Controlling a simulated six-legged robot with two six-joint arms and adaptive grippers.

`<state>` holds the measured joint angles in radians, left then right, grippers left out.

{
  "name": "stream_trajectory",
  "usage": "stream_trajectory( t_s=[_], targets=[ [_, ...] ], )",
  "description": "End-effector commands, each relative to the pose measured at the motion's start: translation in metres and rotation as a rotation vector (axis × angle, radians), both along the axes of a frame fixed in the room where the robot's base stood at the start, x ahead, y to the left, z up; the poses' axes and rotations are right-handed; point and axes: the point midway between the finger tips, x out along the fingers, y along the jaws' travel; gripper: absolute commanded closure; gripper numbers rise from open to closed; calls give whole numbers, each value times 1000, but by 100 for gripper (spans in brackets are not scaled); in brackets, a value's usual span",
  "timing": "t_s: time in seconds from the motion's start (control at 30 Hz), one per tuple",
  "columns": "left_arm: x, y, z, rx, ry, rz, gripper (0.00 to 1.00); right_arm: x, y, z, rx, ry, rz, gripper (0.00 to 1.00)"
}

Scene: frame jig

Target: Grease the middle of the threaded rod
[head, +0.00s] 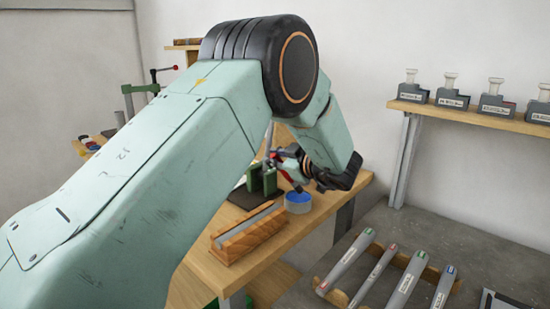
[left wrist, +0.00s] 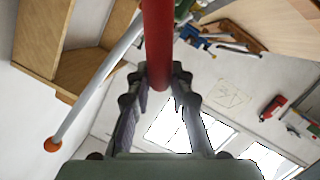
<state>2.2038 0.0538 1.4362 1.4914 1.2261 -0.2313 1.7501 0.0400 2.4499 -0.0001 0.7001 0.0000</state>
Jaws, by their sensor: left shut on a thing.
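My left gripper (head: 289,163) is small and partly hidden by my own arm in the head view, above the bench. It is shut on a red handle (left wrist: 158,42), a smooth round bar that rises between the two fingers in the left wrist view. The far end of the handle is outside that view. A blue round tin (head: 298,203) stands on the bench just below the gripper. Dark green blocks (head: 262,181) stand to its left, close to the gripper. I cannot make out the threaded rod with certainty. My right gripper is not in view.
A wooden block with a grey channel (head: 248,233) lies near the bench edge. Labelled grey tools (head: 400,283) lie on a rack on the grey surface at right. Grey labelled containers (head: 452,96) line the wall shelf (head: 470,113). My arm hides much of the bench's left part.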

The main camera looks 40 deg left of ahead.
Motion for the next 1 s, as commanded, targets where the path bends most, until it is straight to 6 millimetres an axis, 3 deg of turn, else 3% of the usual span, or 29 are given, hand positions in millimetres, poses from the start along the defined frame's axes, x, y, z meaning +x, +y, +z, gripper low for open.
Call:
stream_trajectory(
  t_s=[1.0],
  targets=[
    [0,0,-11,0,0,0,100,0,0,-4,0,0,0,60]
  ],
)
